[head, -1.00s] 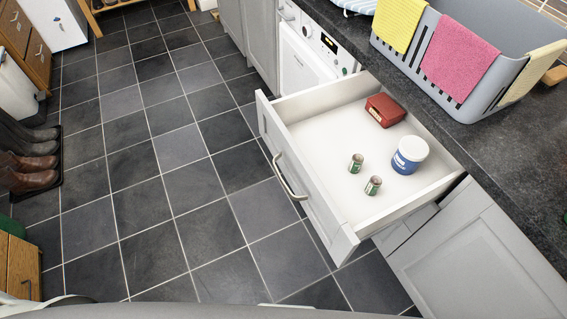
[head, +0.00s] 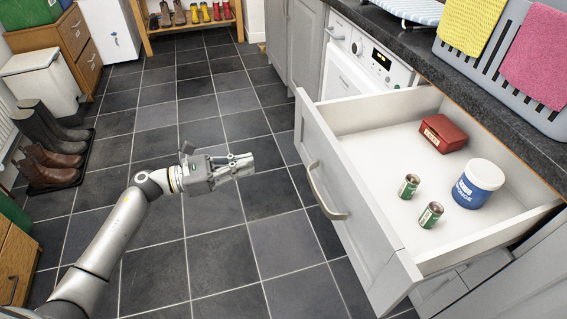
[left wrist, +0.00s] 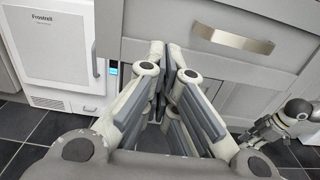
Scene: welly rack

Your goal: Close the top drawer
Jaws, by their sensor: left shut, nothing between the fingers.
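The top drawer (head: 350,205) is pulled far out from under the dark worktop at the right of the head view. Its bar handle (head: 325,192) is on the front panel; in the left wrist view the handle (left wrist: 232,39) is at upper right. My left gripper (head: 246,164) is shut and empty, apart from the drawer, over the floor to the left of the handle. In the left wrist view its fingers (left wrist: 166,52) point at the grey drawer front, left of the handle. Part of my right arm, seemingly with its gripper (left wrist: 244,138), shows at the right; its fingers are unclear.
The drawer holds a red tin (head: 443,133), a blue and white tub (head: 478,183) and two small cans (head: 409,187). A grey basket with cloths (head: 475,60) stands on the worktop. Boots (head: 50,160) line the left. The tiled floor (head: 230,245) is mostly clear.

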